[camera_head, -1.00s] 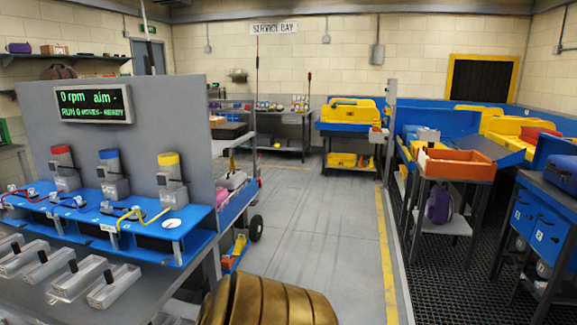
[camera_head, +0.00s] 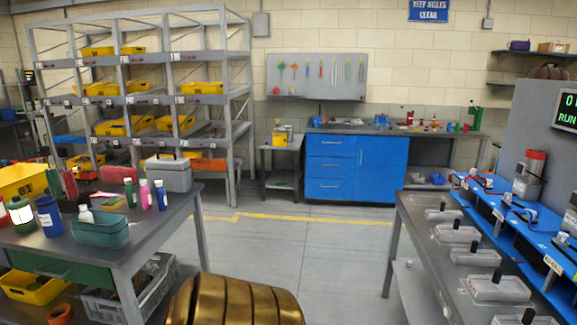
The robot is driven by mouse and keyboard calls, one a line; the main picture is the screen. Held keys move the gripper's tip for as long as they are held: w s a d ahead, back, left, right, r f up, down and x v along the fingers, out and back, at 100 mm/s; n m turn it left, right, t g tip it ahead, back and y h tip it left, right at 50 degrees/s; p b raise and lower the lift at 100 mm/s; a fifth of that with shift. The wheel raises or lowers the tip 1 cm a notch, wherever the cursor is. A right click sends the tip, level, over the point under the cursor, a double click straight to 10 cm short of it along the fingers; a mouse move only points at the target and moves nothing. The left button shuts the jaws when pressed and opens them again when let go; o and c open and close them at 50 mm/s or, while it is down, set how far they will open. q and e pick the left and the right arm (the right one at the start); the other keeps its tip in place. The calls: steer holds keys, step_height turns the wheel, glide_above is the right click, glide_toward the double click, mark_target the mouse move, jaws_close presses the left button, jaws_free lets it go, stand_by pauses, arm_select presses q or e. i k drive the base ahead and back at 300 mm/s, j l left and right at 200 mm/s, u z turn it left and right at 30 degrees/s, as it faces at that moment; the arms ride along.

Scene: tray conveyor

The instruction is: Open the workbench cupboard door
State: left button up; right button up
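The blue workbench cupboard (camera_head: 380,168) stands against the far wall under a pegboard. Its door is on the right part of the blue front and looks shut. A stack of blue drawers (camera_head: 330,167) is left of the door. The grey bench top (camera_head: 350,129) above carries several small items. Neither of my grippers is in view, and the cupboard is well across the room from me.
A table (camera_head: 165,208) with bottles, a teal basket and a grey cooler stands at left. A grey bench (camera_head: 420,240) with a blue rack stands at right. Between them the floor (camera_head: 310,245) is clear up to the cupboard. Shelving (camera_head: 215,100) with yellow bins stands at back left.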

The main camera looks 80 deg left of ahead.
mark_target(381, 160)
steer(key=u, duration=1.95)
steer(key=i+j+u, duration=0.15)
steer(key=i, duration=0.25)
steer(key=i+u, duration=0.3)
steer(key=i, duration=2.15)
steer(key=i+j+z, duration=0.15)
steer(key=i, duration=2.35)
steer(key=i+l+z, duration=0.15)
steer(key=i, duration=0.4)
steer(key=i+l+z, duration=0.2)
steer(key=i, duration=0.4)
steer(key=k+j, duration=0.05)
steer(key=j, duration=0.1)
